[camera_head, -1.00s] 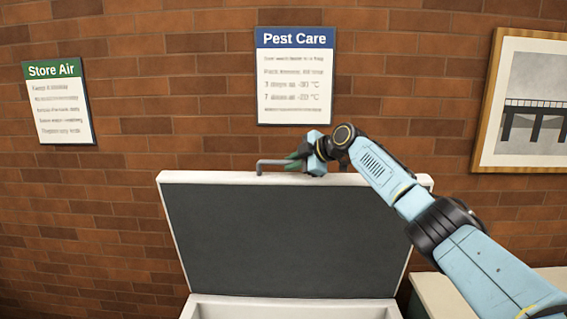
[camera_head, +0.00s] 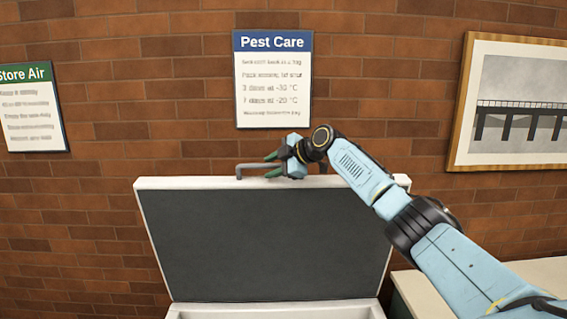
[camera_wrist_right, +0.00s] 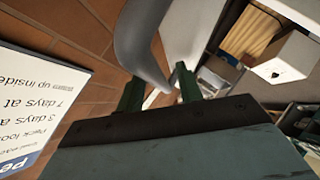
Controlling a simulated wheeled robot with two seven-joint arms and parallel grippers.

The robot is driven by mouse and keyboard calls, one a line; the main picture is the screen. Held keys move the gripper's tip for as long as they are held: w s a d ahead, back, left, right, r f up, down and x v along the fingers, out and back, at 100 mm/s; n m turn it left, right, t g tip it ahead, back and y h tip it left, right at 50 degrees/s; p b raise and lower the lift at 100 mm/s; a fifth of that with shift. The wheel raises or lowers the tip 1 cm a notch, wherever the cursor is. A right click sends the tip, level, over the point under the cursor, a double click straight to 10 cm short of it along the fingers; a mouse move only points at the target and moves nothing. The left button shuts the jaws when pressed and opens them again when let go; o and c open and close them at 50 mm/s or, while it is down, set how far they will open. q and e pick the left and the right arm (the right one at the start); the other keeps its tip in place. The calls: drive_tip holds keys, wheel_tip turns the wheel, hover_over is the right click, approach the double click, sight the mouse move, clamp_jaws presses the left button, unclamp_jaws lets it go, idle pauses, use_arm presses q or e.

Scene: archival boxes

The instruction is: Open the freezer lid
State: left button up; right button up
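The freezer lid (camera_head: 265,245) stands raised, close to upright, with its dark inner panel facing me and a white rim around it. Its grey handle (camera_head: 240,170) sticks up from the top edge. The handle (camera_wrist_right: 138,40) also shows large in the right wrist view. My right gripper (camera_head: 268,165) is at the handle, with its two green fingers spread apart. In the right wrist view the right gripper (camera_wrist_right: 158,86) has a gap between its fingers, and the handle lies at or just beyond the fingertips; contact is unclear. My left gripper is not in view.
The white freezer rim (camera_head: 275,311) shows at the bottom. A brick wall stands behind, with a Pest Care sign (camera_head: 273,80), a Store Air sign (camera_head: 32,108) and a framed bridge picture (camera_head: 510,103). A pale worktop (camera_head: 540,277) is at the right.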

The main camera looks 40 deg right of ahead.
drive_tip(key=b+v, duration=0.3)
drive_tip(key=v, duration=1)
drive_tip(key=shift+b, duration=0.4)
